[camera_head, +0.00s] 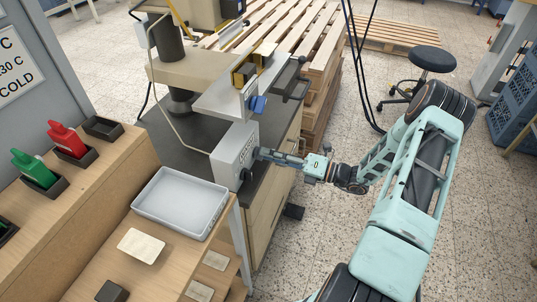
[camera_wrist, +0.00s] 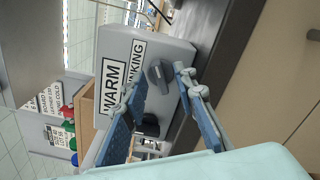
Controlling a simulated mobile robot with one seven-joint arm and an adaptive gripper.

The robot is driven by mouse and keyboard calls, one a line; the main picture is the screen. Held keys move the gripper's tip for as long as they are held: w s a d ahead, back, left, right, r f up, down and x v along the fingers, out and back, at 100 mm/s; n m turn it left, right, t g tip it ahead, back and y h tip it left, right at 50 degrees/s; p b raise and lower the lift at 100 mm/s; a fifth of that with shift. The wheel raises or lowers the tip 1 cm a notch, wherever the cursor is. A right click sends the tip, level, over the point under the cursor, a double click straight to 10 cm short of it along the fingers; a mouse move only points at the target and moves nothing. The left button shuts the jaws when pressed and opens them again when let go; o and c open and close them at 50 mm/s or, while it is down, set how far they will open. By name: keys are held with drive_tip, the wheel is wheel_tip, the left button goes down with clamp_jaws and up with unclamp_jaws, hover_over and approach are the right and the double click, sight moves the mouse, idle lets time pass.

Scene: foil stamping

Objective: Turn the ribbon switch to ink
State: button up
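A grey control box (camera_head: 232,154) sits at the edge of the dark bench, and it fills the middle of the wrist view (camera_wrist: 145,50). Its labels read "WARM" and partly "INKING"; the finger hides some lettering. A grey knob (camera_wrist: 160,76) on its face shows between my fingertips. A second, black knob (camera_wrist: 149,125) is lower in the wrist view and also shows in the head view (camera_head: 246,174). I cannot tell which knob is the ribbon switch. My gripper (camera_wrist: 161,78) is open at the box face, its fingers either side of the grey knob; contact is unclear.
The stamping press (camera_head: 195,70) stands behind the box, with a blue knob (camera_head: 258,103) above my gripper.

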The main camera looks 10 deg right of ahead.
drive_tip(key=v, duration=1.1)
